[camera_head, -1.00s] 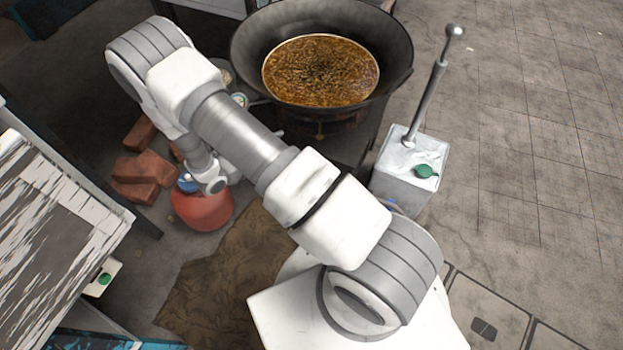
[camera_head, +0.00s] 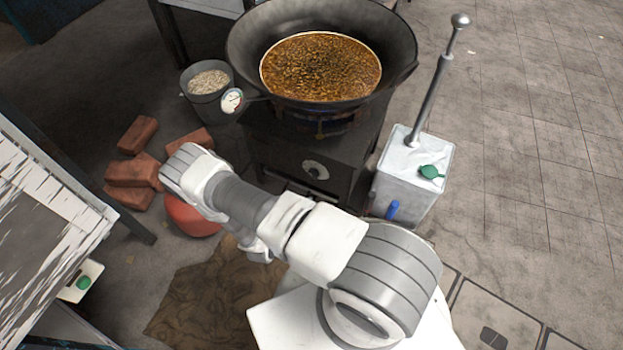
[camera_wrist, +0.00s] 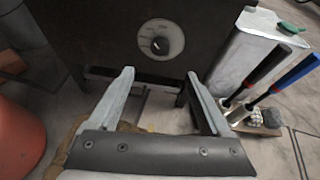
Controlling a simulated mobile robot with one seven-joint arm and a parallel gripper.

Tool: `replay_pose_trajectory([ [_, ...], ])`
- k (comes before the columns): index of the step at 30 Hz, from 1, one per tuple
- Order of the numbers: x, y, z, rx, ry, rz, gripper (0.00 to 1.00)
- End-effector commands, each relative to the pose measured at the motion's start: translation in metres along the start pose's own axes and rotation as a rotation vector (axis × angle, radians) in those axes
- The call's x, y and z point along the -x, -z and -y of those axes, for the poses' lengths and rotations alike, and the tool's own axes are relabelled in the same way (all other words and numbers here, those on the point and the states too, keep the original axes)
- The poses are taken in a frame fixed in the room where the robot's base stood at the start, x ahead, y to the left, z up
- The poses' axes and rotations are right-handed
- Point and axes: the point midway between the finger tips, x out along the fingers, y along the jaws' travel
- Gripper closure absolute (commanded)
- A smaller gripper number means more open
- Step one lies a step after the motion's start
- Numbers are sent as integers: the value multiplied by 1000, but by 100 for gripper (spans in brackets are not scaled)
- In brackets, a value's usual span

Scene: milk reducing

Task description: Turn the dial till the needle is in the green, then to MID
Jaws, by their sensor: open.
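The dial (camera_wrist: 161,46) is a round pale plate with a dark knob on the front of the dark stove (camera_wrist: 95,35). In the head view the dial (camera_head: 315,170) sits below the wok (camera_head: 245,50). A round white gauge (camera_head: 232,100) with a needle is at the wok's left side; the needle's zone is too small to read. My gripper (camera_wrist: 160,85) is open and empty in the wrist view, its fingers below and in front of the dial, apart from it. In the head view the gripper is hidden behind my arm.
A metal can (camera_head: 405,185) with a green cap stands right of the stove, with blue- and black-handled tools (camera_wrist: 285,80) beside it. A red rounded vessel (camera_head: 190,215) and bricks (camera_head: 135,172) lie left. A bucket of pale bits (camera_head: 208,82) stands behind. Brown cloth (camera_head: 205,290) covers the floor in front.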

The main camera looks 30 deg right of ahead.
Motion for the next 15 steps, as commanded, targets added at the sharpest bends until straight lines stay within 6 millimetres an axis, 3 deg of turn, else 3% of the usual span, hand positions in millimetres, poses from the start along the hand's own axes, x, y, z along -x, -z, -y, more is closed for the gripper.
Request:
replay_pose_trajectory([
  [3,-30,3,1,-2,3,2,18],
  [15,-112,2,0,-3,2,2,18],
])
